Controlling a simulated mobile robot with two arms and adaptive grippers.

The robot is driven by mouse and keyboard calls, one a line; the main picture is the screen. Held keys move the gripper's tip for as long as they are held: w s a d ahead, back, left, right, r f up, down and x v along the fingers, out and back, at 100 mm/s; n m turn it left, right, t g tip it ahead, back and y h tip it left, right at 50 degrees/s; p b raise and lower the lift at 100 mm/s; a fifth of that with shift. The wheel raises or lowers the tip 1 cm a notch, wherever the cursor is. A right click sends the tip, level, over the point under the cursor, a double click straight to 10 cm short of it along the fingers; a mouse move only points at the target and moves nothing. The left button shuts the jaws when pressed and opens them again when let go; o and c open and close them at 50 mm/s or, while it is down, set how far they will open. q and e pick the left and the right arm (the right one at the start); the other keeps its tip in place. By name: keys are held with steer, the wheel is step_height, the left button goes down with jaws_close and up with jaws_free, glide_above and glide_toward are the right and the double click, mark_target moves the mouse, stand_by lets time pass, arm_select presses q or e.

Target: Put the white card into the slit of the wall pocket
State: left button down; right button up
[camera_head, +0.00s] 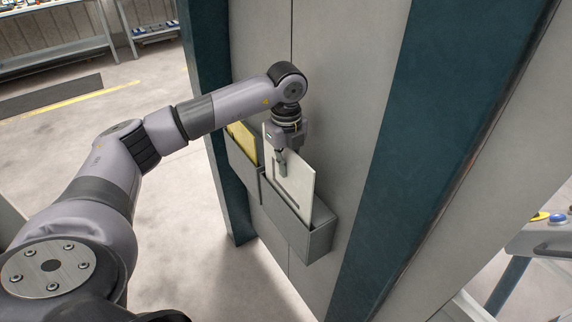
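The white card (297,186) stands upright, slightly tilted, at the grey wall pocket (312,243) on the panel's face. Its lower edge is hidden behind the pocket's front wall, so it appears to be partly inside the slit. My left gripper (282,163) comes down from above with its fingers at the card's upper left part. One finger lies in front of the card and the other is hidden behind it, so the gripper appears closed on it. My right gripper is not in view.
A second grey pocket with a yellow card (243,139) is just left of the first. Dark teal posts (425,130) flank the grey panel. Open floor (160,220) lies left; shelves stand at upper left.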

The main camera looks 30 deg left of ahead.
mark_target(286, 156)
arm_select(q)
steer(key=shift+f+b, duration=2.8)
steer(key=shift+f, duration=1.5)
steer(key=c, duration=1.7)
jaws_free()
step_height(286, 156, up, 12)
